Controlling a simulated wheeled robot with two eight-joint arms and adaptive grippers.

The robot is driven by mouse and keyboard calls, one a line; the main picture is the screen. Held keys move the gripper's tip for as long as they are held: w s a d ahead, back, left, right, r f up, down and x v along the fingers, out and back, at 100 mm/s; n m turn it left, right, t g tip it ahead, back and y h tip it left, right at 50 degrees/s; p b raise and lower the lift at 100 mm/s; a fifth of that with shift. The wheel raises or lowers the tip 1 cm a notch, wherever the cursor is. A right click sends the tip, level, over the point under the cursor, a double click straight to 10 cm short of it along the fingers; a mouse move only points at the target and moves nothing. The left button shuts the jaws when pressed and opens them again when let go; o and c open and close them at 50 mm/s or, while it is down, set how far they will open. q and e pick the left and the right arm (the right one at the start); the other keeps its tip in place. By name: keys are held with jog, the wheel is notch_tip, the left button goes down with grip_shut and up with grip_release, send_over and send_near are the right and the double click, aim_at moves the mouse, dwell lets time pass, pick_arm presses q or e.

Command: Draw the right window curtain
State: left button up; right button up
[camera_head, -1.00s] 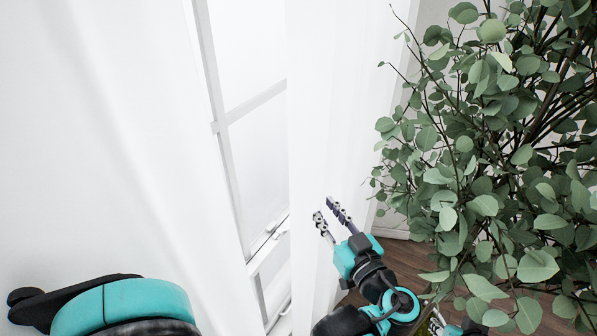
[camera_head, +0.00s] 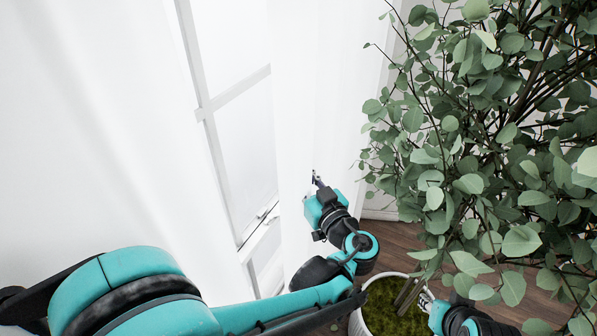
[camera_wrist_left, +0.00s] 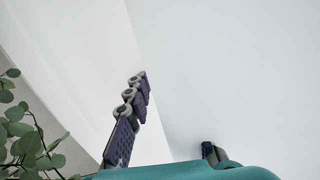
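The right curtain (camera_head: 325,90) is a white panel that hangs to the right of the window (camera_head: 235,130). The left curtain (camera_head: 100,130) is a wide white panel on the left. My left gripper (camera_head: 316,180) is at the right curtain, its fingertips partly hidden. In the left wrist view, its two fingers (camera_wrist_left: 170,125) stand apart, with white curtain surface beyond them. I cannot tell whether cloth lies between them or touches them. My right gripper (camera_head: 426,301) is low at the right, beside the plant pot, partly covered by leaves.
A large leafy plant (camera_head: 490,140) fills the right side, in a white pot (camera_head: 358,322) on the wood floor (camera_head: 400,235). Its leaves reach close to the right curtain and hang over my right arm. Leaves (camera_wrist_left: 25,130) also show in the left wrist view.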

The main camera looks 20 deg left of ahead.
pick_arm(q)
grip_shut()
jog(key=shift+o, duration=1.8)
grip_release()
jog(key=v, duration=1.2)
jog(key=shift+c, duration=0.2)
